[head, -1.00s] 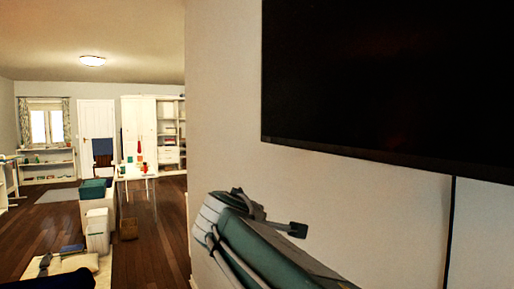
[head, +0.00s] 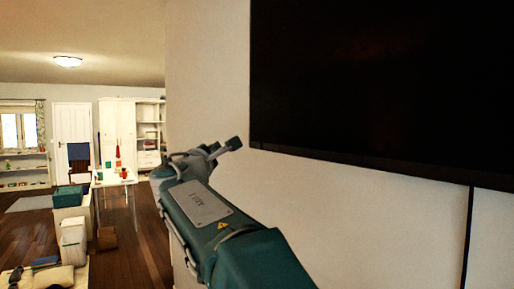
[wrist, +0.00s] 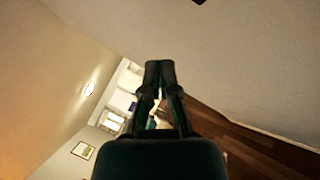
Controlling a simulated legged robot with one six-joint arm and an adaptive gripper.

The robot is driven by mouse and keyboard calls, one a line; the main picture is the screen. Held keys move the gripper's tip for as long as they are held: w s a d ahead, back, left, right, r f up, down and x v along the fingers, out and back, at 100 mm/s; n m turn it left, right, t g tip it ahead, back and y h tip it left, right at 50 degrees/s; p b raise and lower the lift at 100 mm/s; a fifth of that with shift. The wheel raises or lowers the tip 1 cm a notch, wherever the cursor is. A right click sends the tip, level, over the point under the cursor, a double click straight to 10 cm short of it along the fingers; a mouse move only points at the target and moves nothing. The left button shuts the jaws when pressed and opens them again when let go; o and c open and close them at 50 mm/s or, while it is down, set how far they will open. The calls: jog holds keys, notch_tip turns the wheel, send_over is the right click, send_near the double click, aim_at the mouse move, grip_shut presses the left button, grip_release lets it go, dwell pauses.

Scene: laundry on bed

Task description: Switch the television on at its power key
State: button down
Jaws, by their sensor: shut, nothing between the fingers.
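The television (head: 390,80) is a large black panel on the white wall, filling the upper right of the head view. Its screen is dark. Its lower left corner is near my gripper (head: 236,143), which is raised just left of and about level with that corner, apart from it as far as I can see. In the wrist view my gripper (wrist: 159,66) has its two dark fingers together with nothing between them. A small dark corner (wrist: 198,2) shows at the top edge there, perhaps part of the television. I cannot make out the power key in either view.
A dark cable (head: 467,240) runs down the wall below the television. Further off on the left are a white table (head: 113,178), white bins (head: 73,240), a wardrobe (head: 117,125) and a door (head: 72,125).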

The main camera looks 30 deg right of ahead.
jog(key=shift+d, duration=0.1)
send_near(256, 142)
jog(key=w+d+r, duration=0.1)
jog(key=w+d, duration=0.1)
jog(key=w, duration=0.3)
jog(key=shift+s+d+r, duration=0.1)
jog(key=shift+s+d, duration=0.1)
jog(key=shift+d, duration=0.35)
dwell(0.9)
jog(key=shift+d+r, duration=0.1)
jog(key=shift+d, duration=0.3)
jog(key=shift+d, duration=0.35)
dwell(0.5)
jog(key=shift+a, duration=0.75)
jog(key=shift+a, duration=0.1)
